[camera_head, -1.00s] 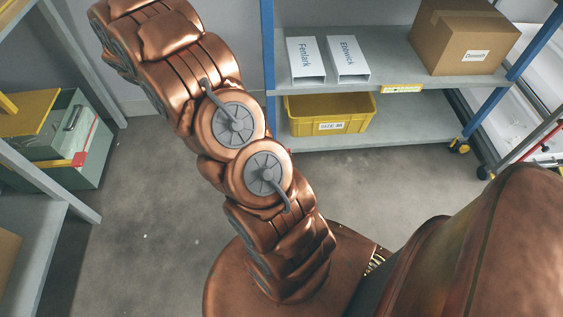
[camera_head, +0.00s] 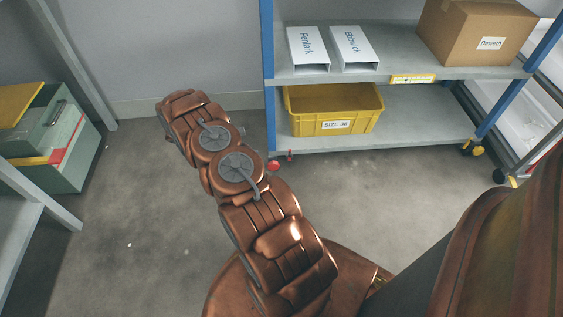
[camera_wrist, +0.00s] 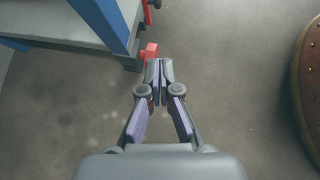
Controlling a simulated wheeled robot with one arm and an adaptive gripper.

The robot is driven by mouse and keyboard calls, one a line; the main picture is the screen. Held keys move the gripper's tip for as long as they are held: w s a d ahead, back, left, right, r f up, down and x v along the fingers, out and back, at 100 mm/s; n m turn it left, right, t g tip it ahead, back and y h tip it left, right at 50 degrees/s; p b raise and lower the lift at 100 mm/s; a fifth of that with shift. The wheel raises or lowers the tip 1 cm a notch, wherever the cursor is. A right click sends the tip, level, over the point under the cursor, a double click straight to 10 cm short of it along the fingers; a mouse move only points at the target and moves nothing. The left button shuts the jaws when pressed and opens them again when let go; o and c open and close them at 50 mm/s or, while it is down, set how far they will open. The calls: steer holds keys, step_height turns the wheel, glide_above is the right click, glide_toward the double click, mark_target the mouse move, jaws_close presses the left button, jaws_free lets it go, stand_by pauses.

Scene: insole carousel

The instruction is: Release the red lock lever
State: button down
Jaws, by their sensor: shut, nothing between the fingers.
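The red lock lever (camera_wrist: 148,53) shows in the wrist view at the foot of a blue post, low by the floor. Red parts at the same corner also show in the head view, with a rounded red piece (camera_head: 274,166) lowest. My gripper (camera_wrist: 160,64) is shut and empty, pointing up the wrist picture. Its fingertips are just right of and slightly below the lever, very near it; I cannot tell whether they touch. In the head view my arm hides the gripper.
The blue-posted rack (camera_head: 430,130) holds a yellow bin (camera_head: 335,125), two white boxes and a cardboard box (camera_head: 460,35). Yellow-marked casters (camera_head: 472,149) stand at right. A green box (camera_head: 60,165) is at left. Grey floor is open between.

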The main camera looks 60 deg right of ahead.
steer(key=shift+s+d+f, duration=0.15)
steer(key=shift+f, duration=0.6)
steer(key=s+d+f+b, duration=0.5)
steer(key=s+d, duration=0.2)
steer(key=d, duration=0.2)
steer(key=shift+s+d+f, duration=0.15)
steer(key=shift+d+f, duration=0.05)
